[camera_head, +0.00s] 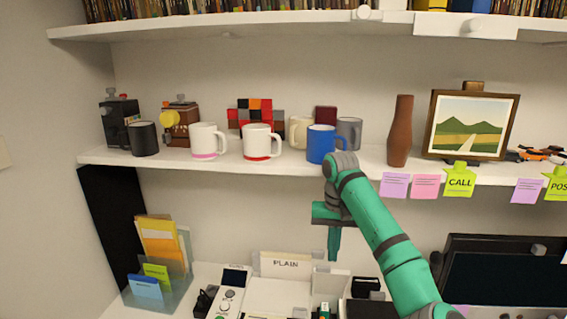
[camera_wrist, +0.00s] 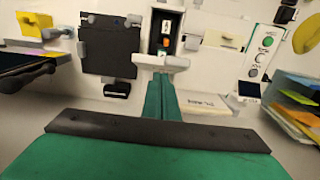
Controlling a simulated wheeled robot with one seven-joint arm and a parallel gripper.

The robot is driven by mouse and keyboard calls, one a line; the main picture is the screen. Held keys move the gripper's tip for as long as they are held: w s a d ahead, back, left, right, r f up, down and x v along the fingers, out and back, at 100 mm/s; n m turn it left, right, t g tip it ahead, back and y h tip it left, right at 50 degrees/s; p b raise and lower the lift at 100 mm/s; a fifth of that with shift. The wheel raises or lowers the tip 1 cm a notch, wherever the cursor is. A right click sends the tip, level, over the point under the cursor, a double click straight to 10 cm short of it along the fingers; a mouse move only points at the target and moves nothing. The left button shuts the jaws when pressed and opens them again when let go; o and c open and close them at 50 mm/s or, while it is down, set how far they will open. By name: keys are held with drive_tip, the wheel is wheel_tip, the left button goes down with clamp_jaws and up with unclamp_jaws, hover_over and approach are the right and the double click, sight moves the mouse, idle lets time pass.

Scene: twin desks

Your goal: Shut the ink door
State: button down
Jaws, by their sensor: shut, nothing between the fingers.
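A white machine (camera_head: 275,295) stands on the desk below the shelf, with a sheet marked PLAIN at its back. Its ink bay (camera_wrist: 163,38) is uncovered in the wrist view, a narrow dark slot with orange and green pieces inside. A pale flap or ledge (camera_wrist: 161,62) lies at the bay's end, near my fingertips. I cannot tell whether this is the ink door. My gripper (camera_head: 333,250) points down above the machine's back, with its fingers together and empty. The wrist view shows the shut fingers (camera_wrist: 162,85) in line with the bay; contact is unclear.
A control panel (camera_head: 232,290) with buttons is at the machine's left. A black panel (camera_wrist: 108,48) lies beside the bay. A file holder (camera_head: 160,265) stands at left, a monitor (camera_head: 505,275) at right. The shelf (camera_head: 300,165) with mugs is above my gripper.

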drive_tip(key=shift+f, duration=0.15)
drive_tip(key=shift+s+a+f, duration=0.1)
drive_tip(key=shift+s+f, duration=0.1)
drive_tip(key=shift+s, duration=0.45)
drive_tip(key=shift+s+a+f, duration=0.1)
drive_tip(key=shift+s+f, duration=0.1)
drive_tip(key=shift+s, duration=0.45)
drive_tip(key=shift+s+f, duration=0.1)
drive_tip(key=shift+s+a+f, duration=0.1)
drive_tip(key=shift+s+f, duration=0.15)
drive_tip(key=shift+s, duration=0.25)
drive_tip(key=shift+s+f, duration=0.25)
drive_tip(key=shift+s, duration=0.35)
drive_tip(key=shift+s+f, duration=0.1)
